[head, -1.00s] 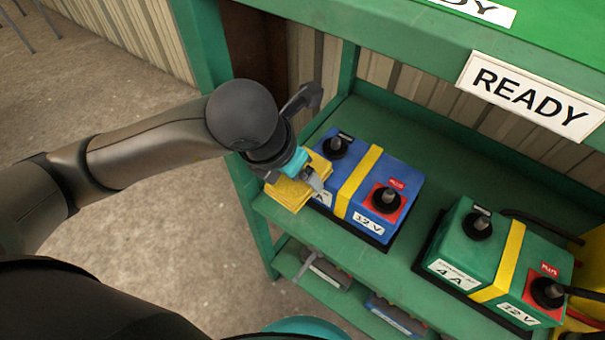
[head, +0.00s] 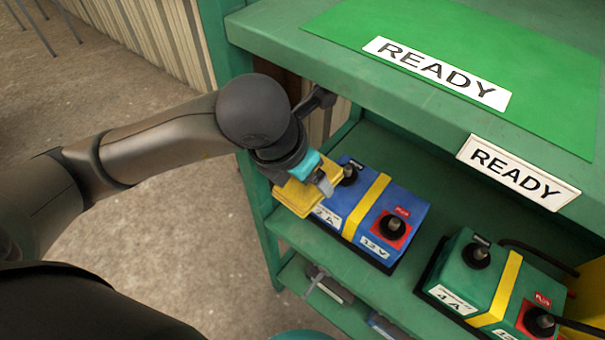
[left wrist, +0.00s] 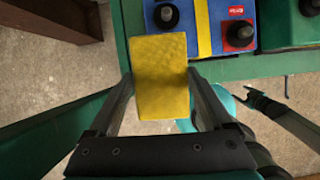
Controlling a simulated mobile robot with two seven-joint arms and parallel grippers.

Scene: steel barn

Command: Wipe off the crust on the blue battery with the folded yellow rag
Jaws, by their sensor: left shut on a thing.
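The blue battery (head: 415,205) sits on the green shelf, with a yellow strap, a black terminal at each end and a red patch around the right one. My left gripper (head: 312,178) is shut on the folded yellow rag (head: 300,200), just left of the battery's left terminal (head: 349,175). In the left wrist view the rag (left wrist: 160,78) lies between the fingers (left wrist: 160,95), its far end close to the left terminal (left wrist: 166,15). I cannot tell whether the rag touches the battery (left wrist: 220,42). No crust can be made out.
A green battery (head: 480,275) with cables stands on the same shelf to the right. The bench top (head: 300,50) with a green mat (head: 540,60) overhangs the shelf. A READY sign (head: 518,172) hangs on its edge. A lower shelf (head: 300,290) holds more items.

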